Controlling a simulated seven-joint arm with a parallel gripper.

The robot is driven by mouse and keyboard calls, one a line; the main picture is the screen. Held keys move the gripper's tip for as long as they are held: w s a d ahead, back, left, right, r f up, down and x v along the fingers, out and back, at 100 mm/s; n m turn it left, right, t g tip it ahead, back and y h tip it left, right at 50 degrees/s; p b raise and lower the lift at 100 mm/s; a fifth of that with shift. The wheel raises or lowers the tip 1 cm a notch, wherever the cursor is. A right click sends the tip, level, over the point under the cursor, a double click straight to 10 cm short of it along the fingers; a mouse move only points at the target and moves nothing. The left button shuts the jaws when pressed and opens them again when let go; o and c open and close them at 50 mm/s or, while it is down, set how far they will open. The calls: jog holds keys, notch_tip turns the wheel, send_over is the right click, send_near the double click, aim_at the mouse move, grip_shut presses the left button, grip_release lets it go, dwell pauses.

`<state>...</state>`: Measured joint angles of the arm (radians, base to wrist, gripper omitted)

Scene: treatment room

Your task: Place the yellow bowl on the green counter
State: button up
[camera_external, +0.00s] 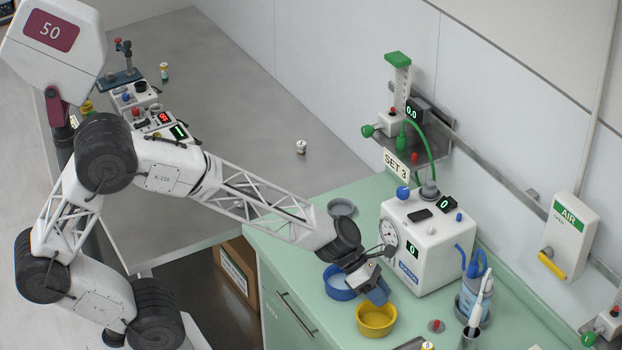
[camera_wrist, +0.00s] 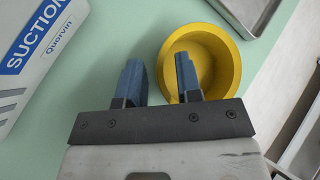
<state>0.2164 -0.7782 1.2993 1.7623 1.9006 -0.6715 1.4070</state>
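The yellow bowl (camera_external: 376,319) sits upright on the green counter (camera_external: 400,308) near its front edge, and it looks empty. In the wrist view the yellow bowl (camera_wrist: 229,58) lies ahead and to the right of centre. My gripper (camera_external: 381,294) is just above and behind the bowl. In the wrist view my gripper (camera_wrist: 158,78) has its two blue fingers apart with nothing between them but the bowl's left rim beyond. The right finger overlaps the bowl's opening and the left finger is over bare counter. I cannot tell whether a finger touches the bowl.
A blue bowl (camera_external: 337,287) stands left of my gripper, partly hidden by it. The white suction unit (camera_external: 427,240) stands close behind. A grey dish (camera_external: 341,208), a red-knobbed item (camera_external: 436,326) and a cup with tools (camera_external: 472,337) are nearby. A metal tray (camera_wrist: 247,12) lies beyond the bowl.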

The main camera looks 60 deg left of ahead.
jog(key=shift+r, duration=0.15)
jog(key=v, duration=1.2)
dwell(0.7)
